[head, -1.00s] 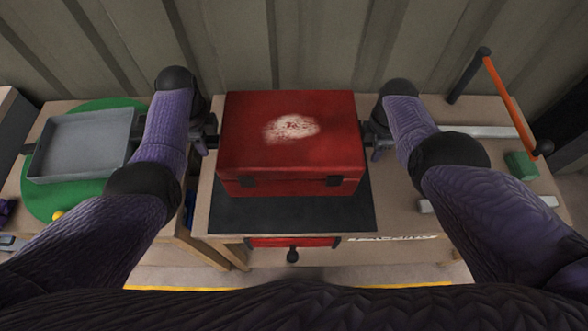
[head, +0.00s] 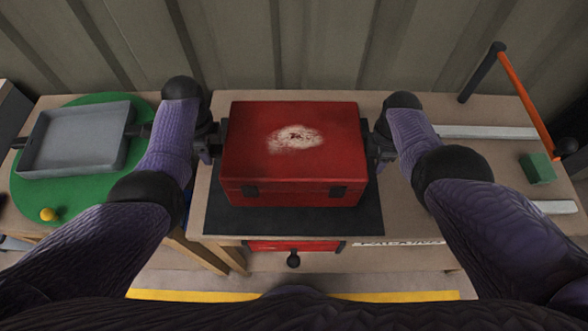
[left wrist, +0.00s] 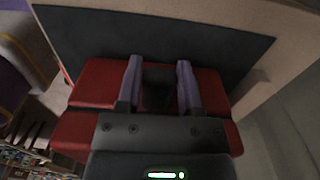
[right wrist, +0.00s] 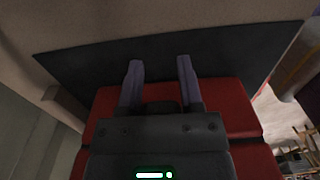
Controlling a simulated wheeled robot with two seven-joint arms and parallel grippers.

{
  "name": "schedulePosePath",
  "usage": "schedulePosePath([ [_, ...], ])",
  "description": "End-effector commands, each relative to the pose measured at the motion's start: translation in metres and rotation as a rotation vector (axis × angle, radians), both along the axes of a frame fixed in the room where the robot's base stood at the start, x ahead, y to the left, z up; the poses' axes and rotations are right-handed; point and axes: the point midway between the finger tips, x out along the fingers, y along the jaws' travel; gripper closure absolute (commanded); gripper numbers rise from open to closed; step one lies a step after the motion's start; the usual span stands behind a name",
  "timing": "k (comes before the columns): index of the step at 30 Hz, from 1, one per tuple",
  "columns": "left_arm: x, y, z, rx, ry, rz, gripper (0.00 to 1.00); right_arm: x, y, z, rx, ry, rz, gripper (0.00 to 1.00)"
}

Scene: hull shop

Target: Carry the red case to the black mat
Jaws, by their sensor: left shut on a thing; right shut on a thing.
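The red case (head: 294,150), with a worn pale patch on its lid and two dark latches, is level over the black mat (head: 290,222). The mat shows in front of the case and at its right; I cannot tell whether the case touches it. My left gripper (head: 214,143) is shut on the case's left side, and my right gripper (head: 378,145) on its right side. In the left wrist view the fingers (left wrist: 160,72) straddle a dark handle (left wrist: 158,90) on the case. The right wrist view shows its fingers (right wrist: 159,72) likewise at the case's other side.
A grey tray (head: 75,163) and a yellow ball (head: 47,214) sit on a green round mat (head: 30,195) at left. At right are an orange-barred tool (head: 524,98), a green block (head: 537,168) and metal bars (head: 490,132). A red drawer (head: 275,246) is below the mat.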

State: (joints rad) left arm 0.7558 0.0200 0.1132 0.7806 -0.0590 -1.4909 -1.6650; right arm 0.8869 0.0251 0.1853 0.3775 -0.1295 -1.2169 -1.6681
Motion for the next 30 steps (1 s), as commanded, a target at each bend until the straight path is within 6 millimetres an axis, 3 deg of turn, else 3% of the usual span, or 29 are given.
schedulePosePath([
  [1,0.000,0.000,-0.011,0.000,0.003,0.000,1.00,0.000,0.000,-0.011,0.000,0.003,0.000,1.00],
  [2,-0.001,0.000,-0.012,0.000,0.004,0.000,0.51,-0.001,0.000,-0.012,0.000,0.004,0.000,0.51],
  [6,0.000,0.000,-0.006,0.000,0.002,0.000,0.21,0.000,0.000,-0.006,0.000,0.002,0.000,0.22],
  [7,0.000,0.000,-0.006,0.000,0.002,0.000,0.18,0.000,0.000,-0.006,0.000,0.002,0.000,0.18],
  [17,0.001,0.000,0.000,0.000,0.001,0.000,0.18,0.000,0.000,-0.006,0.000,0.002,0.000,0.18],
  [20,0.002,0.000,0.020,0.000,-0.003,0.001,0.18,0.000,0.000,-0.006,0.000,0.002,0.000,0.18],
  [27,0.003,0.000,0.087,0.001,-0.002,0.000,0.18,0.000,0.000,-0.006,0.000,0.002,0.000,0.18],
  [30,0.004,0.000,0.104,0.001,0.000,0.000,0.18,0.000,0.000,-0.006,0.000,0.002,0.000,0.18],
])
